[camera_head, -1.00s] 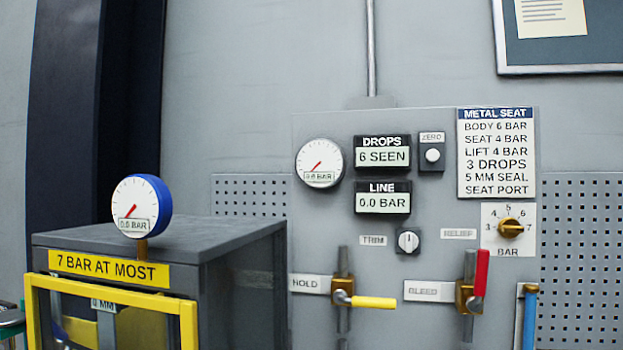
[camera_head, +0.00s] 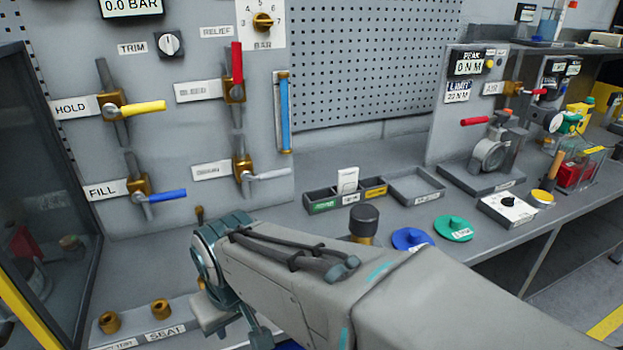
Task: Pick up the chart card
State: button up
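A small white card (camera_head: 347,179) stands upright in a dark divided tray (camera_head: 322,204) on the bench, right of the valve panel. It looks like the chart card, but its print is too small to read. My arm reaches in from the lower right and bends down at the left. My gripper (camera_head: 233,322) is at the bottom of the view, partly hidden by the arm and cut by the frame edge. It is left of and nearer than the card, well apart from it. Its fingers do not show clearly.
An empty grey tray (camera_head: 417,187) sits right of the divided tray. A black-topped brass part (camera_head: 364,223), a blue disc (camera_head: 411,239) and a green disc (camera_head: 453,228) stand in front. The valve panel (camera_head: 200,135) with handles rises at the left. A torque station (camera_head: 488,150) stands right.

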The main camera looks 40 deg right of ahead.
aim_at(348, 179)
jog(key=k, duration=0.25)
jog(key=u, duration=1.4)
jog(key=i, duration=0.4)
jog(key=z, duration=3)
